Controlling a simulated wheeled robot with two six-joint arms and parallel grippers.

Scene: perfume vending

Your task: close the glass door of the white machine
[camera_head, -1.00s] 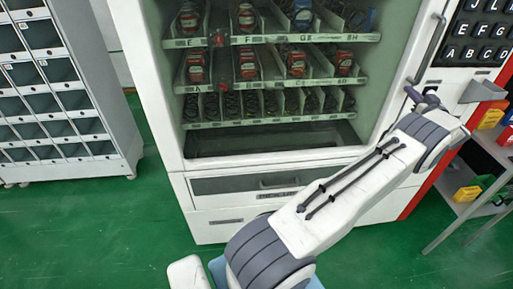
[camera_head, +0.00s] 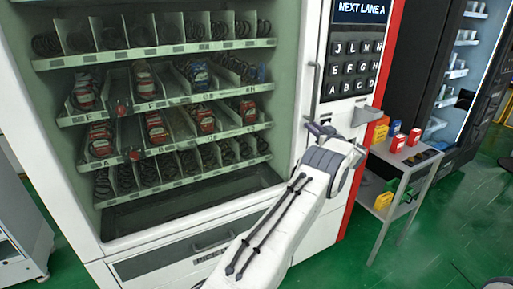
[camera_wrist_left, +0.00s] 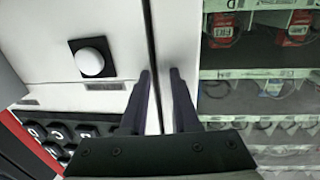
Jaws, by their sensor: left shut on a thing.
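The white machine's glass door (camera_head: 291,150) fills the left and middle of the head view, with shelves of goods behind it. Its grey upright handle (camera_head: 314,92) is at the door's right edge, beside the keypad. My left gripper (camera_head: 320,129) is shut on the handle's lower end; its own fingers partly hide the grip. In the left wrist view, the two dark fingers (camera_wrist_left: 161,75) stand close by a dark line between white panels. The door looks nearly flush with the keypad side; I cannot tell whether a small gap is left. My right gripper is out of view.
A grey side table (camera_head: 408,168) with coloured boxes stands further right, before a dark cabinet (camera_head: 452,90). Green floor (camera_head: 460,215) is clear at the lower right.

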